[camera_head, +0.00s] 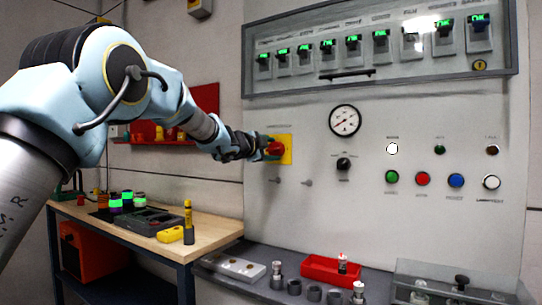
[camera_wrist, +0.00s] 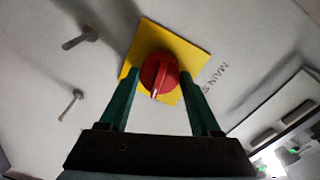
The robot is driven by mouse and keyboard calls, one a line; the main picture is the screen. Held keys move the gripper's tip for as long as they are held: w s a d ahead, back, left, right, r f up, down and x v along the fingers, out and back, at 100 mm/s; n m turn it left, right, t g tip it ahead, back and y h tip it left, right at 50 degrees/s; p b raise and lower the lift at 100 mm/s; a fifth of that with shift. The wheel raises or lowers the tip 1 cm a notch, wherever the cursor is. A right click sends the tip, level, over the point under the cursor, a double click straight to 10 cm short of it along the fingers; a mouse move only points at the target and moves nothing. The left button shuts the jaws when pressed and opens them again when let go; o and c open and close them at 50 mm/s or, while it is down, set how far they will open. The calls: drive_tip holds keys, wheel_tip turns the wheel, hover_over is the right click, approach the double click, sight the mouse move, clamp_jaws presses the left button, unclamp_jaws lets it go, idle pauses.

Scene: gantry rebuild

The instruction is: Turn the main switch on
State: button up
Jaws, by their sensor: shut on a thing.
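The main switch is a red rotary knob (camera_wrist: 158,74) on a yellow square plate (camera_wrist: 190,54), beside lettering that starts with MAIN in the wrist view. In the head view the yellow plate (camera_head: 286,157) is at the left of the grey cabinet front, and the red knob (camera_head: 274,148) shows at the tip of my gripper. My gripper (camera_wrist: 155,80) has its two green fingers on either side of the knob, shut on it. The knob's pale pointer mark points toward the gripper base in the wrist view. The exact finger contact is partly hidden in the head view.
Two small metal pegs (camera_head: 307,183) stick out below the switch. A gauge (camera_head: 345,120) and a black selector (camera_head: 343,164) sit to its right, with several buttons and lamps beyond. Below is a grey shelf with a red tray (camera_head: 318,271); a wooden workbench (camera_head: 215,232) stands left.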

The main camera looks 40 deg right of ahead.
drive_tip(key=shift+m+b, duration=0.55)
drive_tip(key=shift+m, duration=0.45)
drive_tip(key=o, duration=1.4)
drive_tip(key=b+v, duration=0.3)
drive_tip(key=v, duration=0.7)
drive_tip(key=shift+s+a, duration=0.25)
drive_tip(key=shift+a, duration=0.1)
